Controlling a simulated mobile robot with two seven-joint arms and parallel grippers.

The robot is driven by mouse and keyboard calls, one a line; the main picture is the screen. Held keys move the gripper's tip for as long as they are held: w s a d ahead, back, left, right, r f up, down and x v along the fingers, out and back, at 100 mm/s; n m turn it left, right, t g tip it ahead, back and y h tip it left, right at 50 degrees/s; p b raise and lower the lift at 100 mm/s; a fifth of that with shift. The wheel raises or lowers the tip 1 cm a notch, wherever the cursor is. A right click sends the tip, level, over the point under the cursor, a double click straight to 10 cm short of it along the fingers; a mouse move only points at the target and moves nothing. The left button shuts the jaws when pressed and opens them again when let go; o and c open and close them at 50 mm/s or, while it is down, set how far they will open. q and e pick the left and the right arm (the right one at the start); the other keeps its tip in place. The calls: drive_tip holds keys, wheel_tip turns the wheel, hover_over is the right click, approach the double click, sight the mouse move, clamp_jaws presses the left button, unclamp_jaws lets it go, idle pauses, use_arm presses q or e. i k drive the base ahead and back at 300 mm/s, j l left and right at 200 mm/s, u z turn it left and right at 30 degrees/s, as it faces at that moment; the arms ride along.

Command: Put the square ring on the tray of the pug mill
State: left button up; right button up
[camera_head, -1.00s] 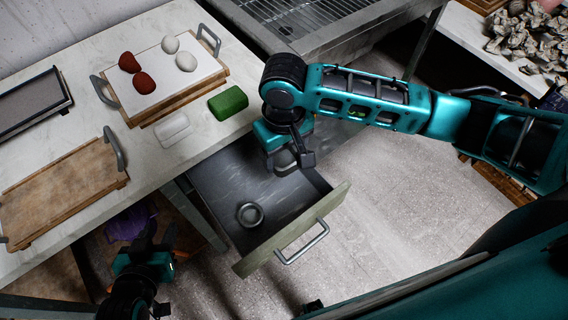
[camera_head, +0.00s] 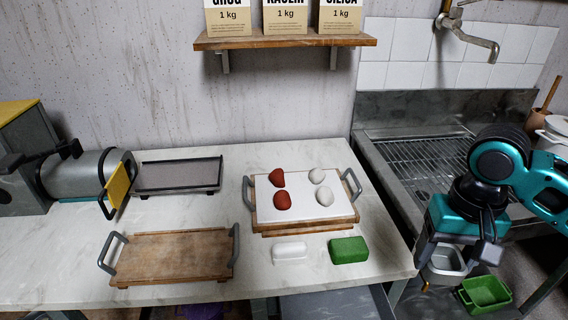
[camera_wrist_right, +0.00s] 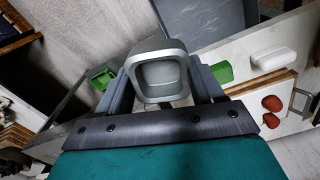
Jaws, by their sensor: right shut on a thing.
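My right gripper (camera_head: 455,248) is at the right, in front of the sink, shut on a grey square ring (camera_head: 444,275). In the right wrist view the ring (camera_wrist_right: 158,50) sits between the two fingers, its opening facing the camera. The pug mill (camera_head: 85,178) stands at the far left of the table, with a yellow plate (camera_head: 117,185) at its front end. Its dark grey tray (camera_head: 180,176) lies to the right of that plate, bare on top. The ring is well apart from the tray. My left gripper is out of view.
A board with handles (camera_head: 258,222) carries red and white lumps between ring and tray. A white block (camera_head: 290,251) and a green block (camera_head: 348,250) lie before it. An empty wooden board (camera_head: 170,256) is front left. A shelf (camera_head: 285,41) hangs above; a green bin (camera_head: 485,292) is below right.

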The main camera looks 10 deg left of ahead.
sight(186, 179)
drive_tip(key=u, duration=1.15)
drive_tip(key=i+j+u, duration=0.1)
drive_tip(key=u, duration=0.25)
drive_tip(key=i+j+u, duration=0.1)
drive_tip(key=u, duration=0.3)
drive_tip(key=i+j, duration=0.25)
drive_tip(key=i, duration=0.25)
